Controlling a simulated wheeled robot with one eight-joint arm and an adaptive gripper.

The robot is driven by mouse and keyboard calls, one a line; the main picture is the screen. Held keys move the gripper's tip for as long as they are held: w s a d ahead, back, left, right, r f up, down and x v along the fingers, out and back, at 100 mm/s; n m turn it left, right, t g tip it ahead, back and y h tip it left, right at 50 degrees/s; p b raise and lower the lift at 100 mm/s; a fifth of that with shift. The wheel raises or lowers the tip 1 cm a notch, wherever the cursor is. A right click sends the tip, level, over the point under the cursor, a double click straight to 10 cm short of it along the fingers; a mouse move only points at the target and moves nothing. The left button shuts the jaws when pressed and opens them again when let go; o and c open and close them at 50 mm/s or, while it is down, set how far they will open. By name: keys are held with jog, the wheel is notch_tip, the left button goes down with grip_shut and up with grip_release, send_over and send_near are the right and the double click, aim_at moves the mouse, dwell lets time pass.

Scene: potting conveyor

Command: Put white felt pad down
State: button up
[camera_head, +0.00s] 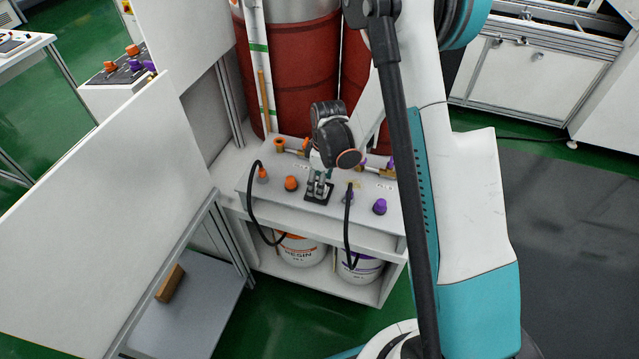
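My gripper (319,188) points down at the top of a light grey bench, over a small black square plate (311,197). Its fingertips are small in this view and close to the plate; I cannot tell whether they touch it or are open or shut. I cannot make out a white felt pad; it may be hidden at the fingers or blend with the pale bench top.
Orange (291,183) and purple (379,207) fittings stand near the plate. Black hoses (250,205) loop over the bench's front edge. White resin buckets (302,250) sit on the shelf below. Red drums (290,75) stand behind. A large white panel (110,200) is at left.

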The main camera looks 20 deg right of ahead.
jog(key=s+r+m+t+p, duration=0.1)
jog(key=s+r+m, duration=0.15)
jog(key=r, duration=0.65)
jog(key=s+r+m+t+p, duration=0.1)
jog(key=s+r, duration=0.3)
jog(key=r, duration=0.5)
jog(key=s+r+m+t+p, duration=0.1)
jog(key=s+r+m, duration=0.15)
jog(key=r, duration=0.65)
jog(key=s+r+m+t, duration=0.1)
jog(key=s+r+m, duration=0.1)
jog(key=s, duration=0.5)
jog(key=s+r+m+t, duration=0.2)
jog(key=s+r, duration=0.1)
jog(key=s, duration=0.4)
jog(key=shift+r+m+t+h, duration=0.3)
jog(key=shift+r+m+h, duration=0.1)
jog(key=shift+a+b, duration=0.1)
jog(key=shift+b, duration=0.2)
notch_tip(320, 180, down, 3)
jog(key=b, duration=0.3)
